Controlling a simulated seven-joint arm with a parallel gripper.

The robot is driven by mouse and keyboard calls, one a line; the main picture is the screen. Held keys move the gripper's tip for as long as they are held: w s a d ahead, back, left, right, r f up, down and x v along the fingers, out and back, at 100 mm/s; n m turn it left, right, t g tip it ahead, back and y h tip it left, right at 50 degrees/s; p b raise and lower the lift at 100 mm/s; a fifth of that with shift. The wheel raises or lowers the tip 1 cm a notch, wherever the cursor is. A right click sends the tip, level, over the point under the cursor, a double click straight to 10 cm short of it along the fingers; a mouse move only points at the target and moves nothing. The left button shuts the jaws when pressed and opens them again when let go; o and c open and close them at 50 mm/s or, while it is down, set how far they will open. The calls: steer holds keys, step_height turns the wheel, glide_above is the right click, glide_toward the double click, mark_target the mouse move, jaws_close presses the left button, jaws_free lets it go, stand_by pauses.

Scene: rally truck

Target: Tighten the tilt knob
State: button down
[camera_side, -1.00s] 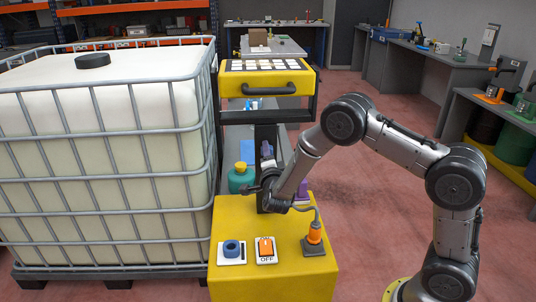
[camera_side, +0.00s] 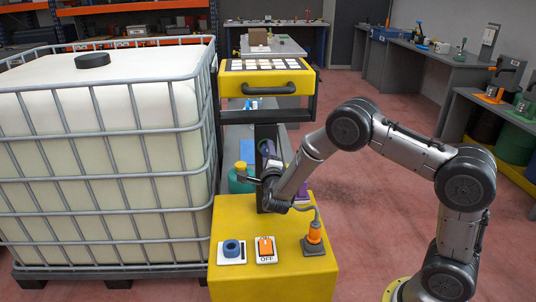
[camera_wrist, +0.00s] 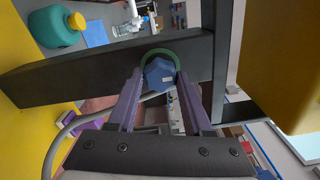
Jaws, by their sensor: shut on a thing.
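The tilt knob (camera_wrist: 160,75) is blue and faceted, with a green curved band around its far side in the wrist view. It sits at a black bar near an upright black post. My gripper (camera_wrist: 158,84) has its two purple fingers on either side of the knob and is shut on it. In the side view, my gripper (camera_side: 267,150) is up against the black post (camera_side: 266,133) of the yellow cart. There the knob is hidden or too small to make out.
A green bottle with a yellow cap (camera_side: 239,182) stands just left of my wrist. A caged white tank (camera_side: 110,140) fills the left.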

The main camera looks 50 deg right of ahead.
steer(key=shift+a, duration=0.1)
steer(key=shift+c, duration=1.5)
jaws_free()
steer(key=v, duration=1.4)
